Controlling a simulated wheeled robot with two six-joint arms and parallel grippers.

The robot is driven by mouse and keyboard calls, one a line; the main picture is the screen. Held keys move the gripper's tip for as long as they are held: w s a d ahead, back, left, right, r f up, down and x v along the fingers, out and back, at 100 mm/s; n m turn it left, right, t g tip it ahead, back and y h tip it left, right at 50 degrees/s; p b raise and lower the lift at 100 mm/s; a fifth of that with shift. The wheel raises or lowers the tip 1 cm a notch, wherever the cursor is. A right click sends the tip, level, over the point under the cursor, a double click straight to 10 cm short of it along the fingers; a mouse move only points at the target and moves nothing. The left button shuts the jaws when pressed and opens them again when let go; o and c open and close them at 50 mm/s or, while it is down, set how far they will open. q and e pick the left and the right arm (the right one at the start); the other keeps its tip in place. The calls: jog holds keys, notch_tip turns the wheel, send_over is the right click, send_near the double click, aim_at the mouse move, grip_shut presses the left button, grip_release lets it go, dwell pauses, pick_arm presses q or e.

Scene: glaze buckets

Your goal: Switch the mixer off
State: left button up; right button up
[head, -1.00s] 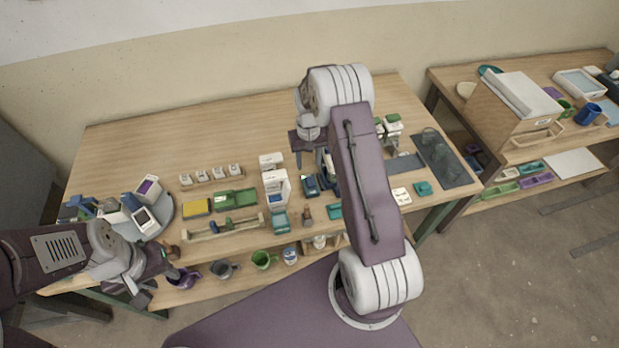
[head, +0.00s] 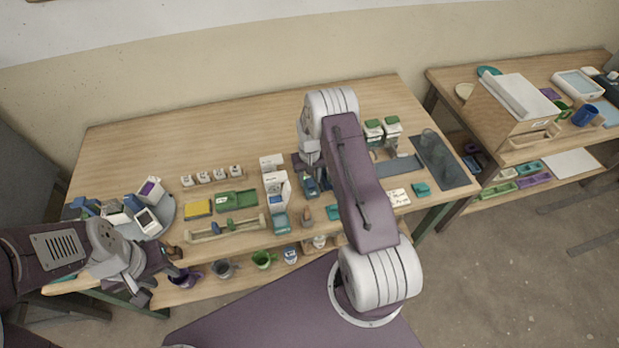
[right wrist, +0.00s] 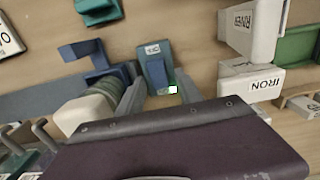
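A small blue box (right wrist: 156,66) with a white label and a small bright white square at its near end shows in the right wrist view; it looks like the mixer's switch box. It also shows in the head view (head: 310,187). A darker blue bracket (right wrist: 92,62), perhaps part of the mixer, is left of it. My right gripper (right wrist: 159,96) is open, its fingers apart with the box between or just beyond their tips; contact cannot be told. In the head view my right arm hides part of this area. My left gripper (head: 158,284) looks open and empty at the table's front left.
White containers labelled RIVER (right wrist: 250,28) and IRON (right wrist: 250,83) stand close right of the box. A pale rounded container (right wrist: 88,113) is close left of my right gripper. Mugs, such as a green one (head: 263,260), sit on the lower front shelf. The table's back is clear.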

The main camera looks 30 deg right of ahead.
grip_shut()
jog(key=shift+s+t, duration=0.15)
jog(key=shift+t, duration=0.25)
jog(key=shift+s+t, duration=0.15)
jog(key=shift+t, duration=0.25)
jog(key=t+b, duration=0.1)
jog(key=t+h+b, duration=0.1)
jog(key=b, duration=0.1)
jog(key=shift+s+f, duration=0.2)
jog(key=shift+f, duration=0.1)
jog(key=shift+a+r+t, duration=0.1)
jog(key=shift+r+t, duration=0.15)
jog(key=shift+t, duration=0.15)
jog(key=shift+o, duration=1.3)
grip_release()
jog(key=shift+r, duration=0.1)
